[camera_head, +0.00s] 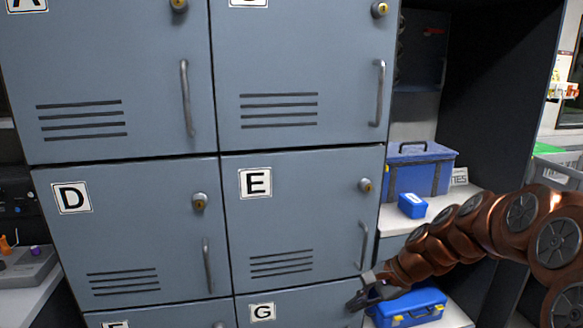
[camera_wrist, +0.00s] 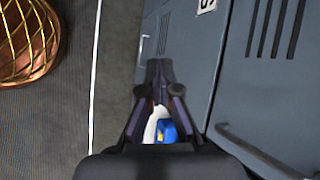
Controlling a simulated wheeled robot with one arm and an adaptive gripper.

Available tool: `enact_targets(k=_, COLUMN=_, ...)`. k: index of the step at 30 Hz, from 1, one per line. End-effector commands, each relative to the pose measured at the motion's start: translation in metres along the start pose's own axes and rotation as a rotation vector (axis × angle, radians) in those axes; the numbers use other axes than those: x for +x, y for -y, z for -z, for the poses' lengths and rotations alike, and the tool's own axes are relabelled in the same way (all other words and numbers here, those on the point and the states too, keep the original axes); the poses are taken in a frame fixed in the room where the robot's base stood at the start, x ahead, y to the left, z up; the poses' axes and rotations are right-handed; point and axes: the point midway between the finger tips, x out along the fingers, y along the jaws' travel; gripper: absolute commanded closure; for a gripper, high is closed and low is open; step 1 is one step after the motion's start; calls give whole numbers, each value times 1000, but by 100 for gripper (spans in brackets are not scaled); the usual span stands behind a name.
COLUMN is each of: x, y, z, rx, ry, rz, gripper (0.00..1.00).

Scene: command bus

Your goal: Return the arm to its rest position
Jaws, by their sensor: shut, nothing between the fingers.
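My copper-coloured arm (camera_head: 455,238) reaches in from the right edge of the head view, in front of the open shelves. My gripper (camera_head: 368,292) is at its end, low by the locker doors, near the right edge of door G and below the handle of door E (camera_head: 255,183). In the wrist view my gripper (camera_wrist: 160,70) is shut with its fingertips together and nothing between them. A blue thing (camera_wrist: 167,131) shows through the gap behind the fingertips. I cannot tell whether the gripper touches the locker.
Grey-blue lockers, including door D (camera_head: 71,197), fill the left and middle and are closed. On the shelves at right are a large blue box (camera_head: 420,170), a small blue box (camera_head: 412,205) and a blue case with yellow latches (camera_head: 409,307). Dark floor (camera_wrist: 55,125) shows at left in the wrist view.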

Motion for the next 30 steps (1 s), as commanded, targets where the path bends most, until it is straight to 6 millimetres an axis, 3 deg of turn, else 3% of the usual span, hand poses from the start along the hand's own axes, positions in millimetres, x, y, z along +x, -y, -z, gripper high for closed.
enact_targets(k=1, x=-13, y=-4, z=-23, rx=-58, ry=-2, rz=-33, gripper=100)
enact_targets(k=3, x=-23, y=-12, z=-46, rx=-136, ry=-5, rz=-74, gripper=100)
enact_targets(k=12, x=-68, y=-66, z=-125, rx=-444, ry=-20, rz=-270, gripper=100)
enact_targets(k=21, x=-122, y=-131, z=-178, rx=-704, ry=-35, rz=-469, gripper=100)
enact_targets(k=30, x=-175, y=-195, z=-209, rx=-894, ry=-37, rz=-653, gripper=100)
